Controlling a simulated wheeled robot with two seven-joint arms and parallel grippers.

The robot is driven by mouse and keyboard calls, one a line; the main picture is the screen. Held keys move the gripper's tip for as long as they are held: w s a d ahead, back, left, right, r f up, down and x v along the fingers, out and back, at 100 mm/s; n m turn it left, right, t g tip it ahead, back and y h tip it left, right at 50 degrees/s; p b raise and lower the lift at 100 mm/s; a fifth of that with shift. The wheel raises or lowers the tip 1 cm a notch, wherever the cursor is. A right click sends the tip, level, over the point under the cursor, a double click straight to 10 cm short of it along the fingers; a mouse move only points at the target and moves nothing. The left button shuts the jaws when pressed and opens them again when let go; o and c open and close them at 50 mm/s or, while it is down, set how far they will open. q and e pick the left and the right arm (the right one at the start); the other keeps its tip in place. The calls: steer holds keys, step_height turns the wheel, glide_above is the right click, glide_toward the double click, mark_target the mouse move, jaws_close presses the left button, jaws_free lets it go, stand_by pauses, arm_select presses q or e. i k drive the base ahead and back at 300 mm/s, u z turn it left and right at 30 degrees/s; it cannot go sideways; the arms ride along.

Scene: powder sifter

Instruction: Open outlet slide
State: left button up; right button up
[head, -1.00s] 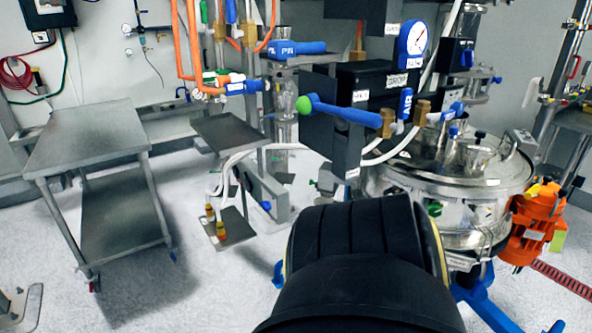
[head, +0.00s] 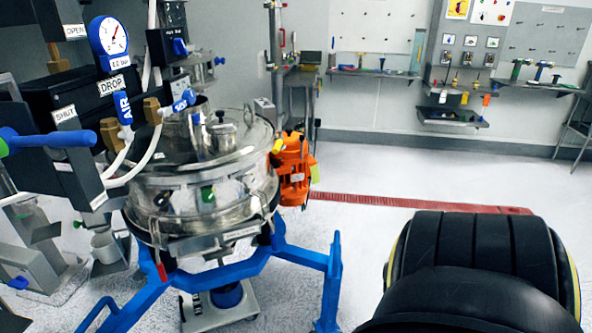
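The steel powder sifter (head: 205,185), a round lidded drum, stands at left centre on a blue frame (head: 240,268). A black unit (head: 60,100) left of it carries OPEN (head: 75,31), SHUT (head: 65,112) and DROP (head: 112,85) labels. A blue lever (head: 50,139) reaches in from the left edge near SHUT. Blue handles marked AIR (head: 123,107) sit between the unit and the sifter. I cannot tell which part is the outlet slide. Neither gripper shows.
An orange motor (head: 294,170) sits at the sifter's right side. A red floor grate (head: 420,203) runs behind it. Wall shelves (head: 455,115) with tools stand at the back. The white floor (head: 400,165) is clear at centre right. A black ribbed part of mine fills the lower right.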

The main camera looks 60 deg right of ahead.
mark_target(227, 287)
steer(key=z, duration=0.65)
steer(key=i, duration=1)
